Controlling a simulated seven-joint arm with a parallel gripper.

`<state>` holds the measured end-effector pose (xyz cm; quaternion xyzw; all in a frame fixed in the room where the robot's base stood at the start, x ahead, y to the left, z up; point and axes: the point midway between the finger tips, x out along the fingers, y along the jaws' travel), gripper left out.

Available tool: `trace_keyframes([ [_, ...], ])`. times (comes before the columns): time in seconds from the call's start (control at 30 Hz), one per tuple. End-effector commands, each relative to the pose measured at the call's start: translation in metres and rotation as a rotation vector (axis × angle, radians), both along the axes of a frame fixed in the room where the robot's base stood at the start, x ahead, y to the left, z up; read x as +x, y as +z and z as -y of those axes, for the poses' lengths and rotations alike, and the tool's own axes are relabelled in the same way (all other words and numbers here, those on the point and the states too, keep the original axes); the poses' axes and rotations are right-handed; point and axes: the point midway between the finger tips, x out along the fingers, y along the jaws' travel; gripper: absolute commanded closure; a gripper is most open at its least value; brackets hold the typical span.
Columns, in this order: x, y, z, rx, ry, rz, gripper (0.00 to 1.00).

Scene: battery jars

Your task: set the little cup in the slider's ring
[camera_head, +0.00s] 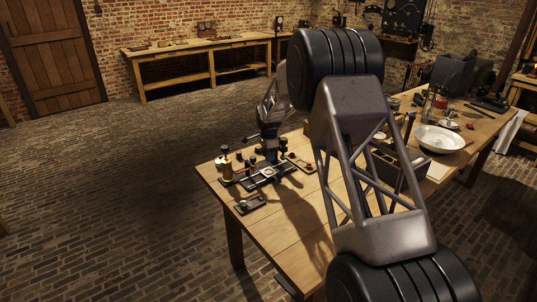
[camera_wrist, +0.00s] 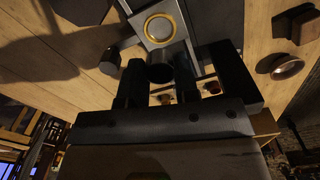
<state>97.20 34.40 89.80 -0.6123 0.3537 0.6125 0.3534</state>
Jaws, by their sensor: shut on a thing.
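In the wrist view my gripper (camera_wrist: 158,80) is shut on a small dark round cup (camera_wrist: 160,68), held between its two fingers. Just beyond the cup lies the slider's grey plate (camera_wrist: 182,32), with a yellow ring (camera_wrist: 160,27) around a pale centre. The cup appears apart from the ring, toward my gripper's side; its height over the plate is hard to judge. In the head view my gripper (camera_head: 270,152) points down above the slider's dark frame (camera_head: 266,177) near the table's left end. The cup is too dark and small to make out there.
A brass coil (camera_head: 227,166) stands left of the slider. A small wooden block with a knob (camera_head: 250,204) lies in front of it, another (camera_head: 301,162) behind to the right. A white bowl (camera_head: 440,139) is far right. The table (camera_head: 285,240) is bare toward the front.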

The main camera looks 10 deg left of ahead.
Motion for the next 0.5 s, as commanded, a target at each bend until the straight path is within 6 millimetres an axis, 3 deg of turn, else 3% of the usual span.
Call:
trace_keyframes([
  [0.5, 0.000, -0.038, 0.000, -0.001, 0.000, -0.001, 0.93],
])
